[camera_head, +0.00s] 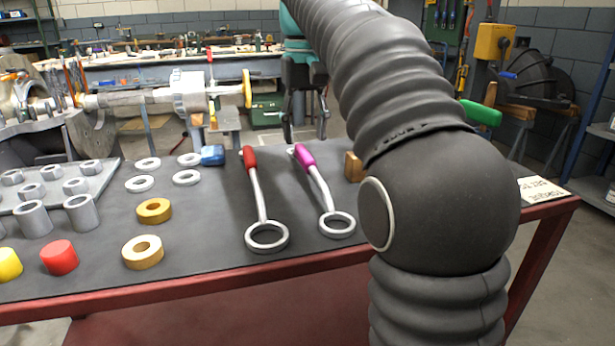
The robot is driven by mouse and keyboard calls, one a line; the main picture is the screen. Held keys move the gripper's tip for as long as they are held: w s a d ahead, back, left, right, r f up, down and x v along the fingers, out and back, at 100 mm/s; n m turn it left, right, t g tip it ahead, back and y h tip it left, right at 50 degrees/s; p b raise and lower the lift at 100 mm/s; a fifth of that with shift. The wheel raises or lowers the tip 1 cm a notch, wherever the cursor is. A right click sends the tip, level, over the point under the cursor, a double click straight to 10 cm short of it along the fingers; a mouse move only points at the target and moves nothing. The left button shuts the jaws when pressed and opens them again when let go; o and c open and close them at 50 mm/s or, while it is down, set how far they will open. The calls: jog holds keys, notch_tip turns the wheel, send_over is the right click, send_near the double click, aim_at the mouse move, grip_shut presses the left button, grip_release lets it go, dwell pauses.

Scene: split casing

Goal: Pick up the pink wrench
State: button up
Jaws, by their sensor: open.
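The pink wrench (321,187) lies on the dark bench top, its pink handle at the far end and its metal ring end towards the near edge. A similar wrench with a red handle (258,196) lies to its left. My gripper (307,136) is open and empty, pointing down beyond the handle ends of the wrenches. Its fingers are apart from the pink handle in the picture; I cannot tell its exact height above the bench. Nothing hides the pink wrench.
The bench (200,278) has a red frame. Washers, brass rings (143,252), a red cap (59,257) and a blue object (212,155) stand left of the wrenches. A wooden block (353,167) sits right of them, partly behind my arm.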

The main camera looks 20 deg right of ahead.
aim_at(306, 153)
jog(key=shift+s+f+b, duration=0.15)
jog(key=shift+f+b, duration=0.4)
jog(key=shift+f, duration=1.1)
jog(key=shift+s+f+b, duration=0.1)
jog(key=shift+f+b, duration=0.45)
jog(key=shift+f, duration=1.05)
jog(key=shift+c, duration=0.2)
grip_shut()
